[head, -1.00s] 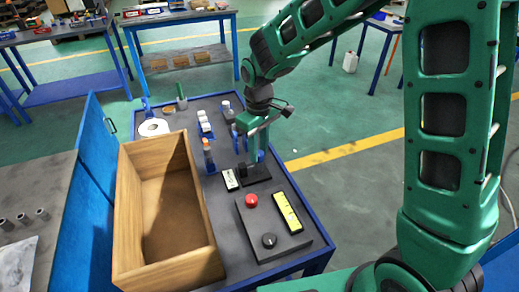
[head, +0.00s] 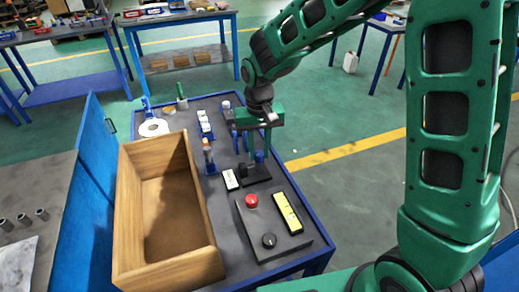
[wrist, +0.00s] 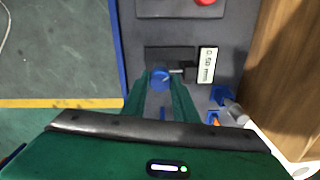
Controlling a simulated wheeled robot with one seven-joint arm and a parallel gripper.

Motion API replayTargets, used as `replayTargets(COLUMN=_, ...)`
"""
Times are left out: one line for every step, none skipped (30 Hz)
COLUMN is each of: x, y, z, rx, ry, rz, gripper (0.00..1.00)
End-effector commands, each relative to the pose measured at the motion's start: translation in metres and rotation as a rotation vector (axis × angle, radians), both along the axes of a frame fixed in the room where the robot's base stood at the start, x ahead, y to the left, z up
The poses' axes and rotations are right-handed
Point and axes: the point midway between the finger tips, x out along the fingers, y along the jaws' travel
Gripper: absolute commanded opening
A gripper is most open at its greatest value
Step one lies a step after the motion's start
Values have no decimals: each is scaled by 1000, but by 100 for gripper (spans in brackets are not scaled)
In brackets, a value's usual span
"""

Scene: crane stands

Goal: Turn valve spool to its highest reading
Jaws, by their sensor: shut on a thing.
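The valve spool sits on a black base plate (head: 257,174) on the blue-edged bench. It has a blue round knob (head: 260,156), joined in the wrist view by a thin rod to a dark block (wrist: 189,71). A white plate with small markings (wrist: 207,64) lies beside the block; it also shows in the head view (head: 230,179). I cannot read its marks clearly. My gripper (head: 255,147) points down over the knob. In the wrist view its green fingers (wrist: 161,82) stand on either side of the blue knob (wrist: 160,76), closed on it.
A panel with a red button (head: 251,201), a yellow gauge (head: 287,212) and a black knob (head: 269,241) lies nearer me. An open wooden box (head: 129,215) stands to the left. An orange-topped tool (head: 208,156) and small white items (head: 205,126) are close by.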

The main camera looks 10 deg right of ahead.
Motion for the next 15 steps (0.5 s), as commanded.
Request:
replayTargets(x=4, y=0, z=2, rx=2, ry=-10, rz=-8, gripper=4)
replayTargets(x=4, y=0, z=2, rx=2, ry=-10, rz=-9, gripper=4)
replayTargets(x=4, y=0, z=2, rx=2, ry=-10, rz=-11, gripper=4)
replayTargets(x=4, y=0, z=2, rx=2, ry=-10, rz=-11, gripper=4)
replayTargets(x=4, y=0, z=2, rx=2, ry=-10, rz=-12, gripper=4)
replayTargets(x=4, y=0, z=2, rx=2, ry=-10, rz=-12, gripper=4)
replayTargets(x=4, y=0, z=2, rx=2, ry=-10, rz=-12, gripper=4)
replayTargets(x=4, y=0, z=2, rx=2, ry=-10, rz=-12, gripper=4)
replayTargets(x=4, y=0, z=2, rx=2, ry=-10, rz=-12, gripper=4)
replayTargets(x=4, y=0, z=2, rx=2, ry=-10, rz=-11, gripper=4)
replayTargets(x=4, y=0, z=2, rx=2, ry=-10, rz=-11, gripper=4)
replayTargets(x=4, y=0, z=2, rx=2, ry=-10, rz=-11, gripper=4)
replayTargets(x=4, y=0, z=2, rx=2, ry=-10, rz=-11, gripper=4)
replayTargets(x=4, y=0, z=2, rx=2, ry=-9, rz=-11, gripper=33)
replayTargets(x=4, y=0, z=2, rx=1, ry=-9, rz=-11, gripper=43)
